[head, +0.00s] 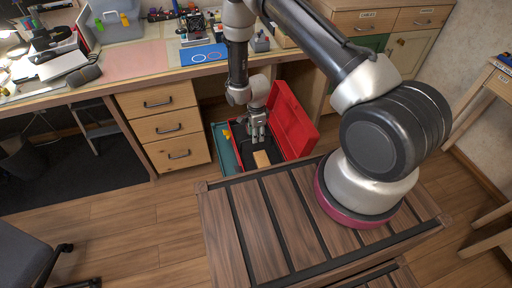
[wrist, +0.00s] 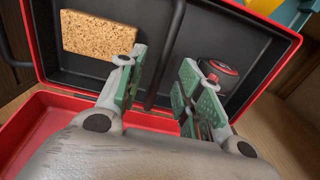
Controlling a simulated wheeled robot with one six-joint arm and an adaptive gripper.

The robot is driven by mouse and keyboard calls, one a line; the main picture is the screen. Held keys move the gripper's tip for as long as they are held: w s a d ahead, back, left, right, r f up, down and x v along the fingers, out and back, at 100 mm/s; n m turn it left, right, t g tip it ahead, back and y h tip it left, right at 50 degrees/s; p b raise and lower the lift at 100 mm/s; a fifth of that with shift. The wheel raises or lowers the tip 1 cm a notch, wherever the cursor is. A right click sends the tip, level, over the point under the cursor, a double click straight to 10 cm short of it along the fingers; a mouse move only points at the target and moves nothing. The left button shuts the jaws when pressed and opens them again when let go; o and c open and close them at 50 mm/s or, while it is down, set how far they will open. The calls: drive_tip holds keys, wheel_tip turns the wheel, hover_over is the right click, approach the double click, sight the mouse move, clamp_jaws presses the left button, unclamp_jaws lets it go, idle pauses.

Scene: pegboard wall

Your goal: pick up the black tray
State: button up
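The black tray (wrist: 222,45) sits inside a red toolbox (head: 290,120) with its lid open. It holds a tan cork-like block (wrist: 98,33) on one side and a round red and black item (wrist: 218,72) on the other. A dark bar (wrist: 172,45), seemingly the tray's handle, crosses its middle. My gripper (wrist: 160,65) is open over the tray. In the wrist view, the bar shows between its two green-padded fingers, with gaps on both sides. In the head view, my gripper (head: 258,136) reaches down into the toolbox; the fingers partly hide the tray.
A teal container (head: 226,150) with yellow contents stands left of the toolbox. A wooden drawer unit (head: 163,125) is farther left, and a cluttered desk (head: 120,62) lies above. The raised red lid stands close at my gripper's right.

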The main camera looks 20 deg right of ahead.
wheel_tip(320, 180, down, 3)
drive_tip(key=shift+a+f, duration=0.1)
clamp_jaws()
idle(0.4)
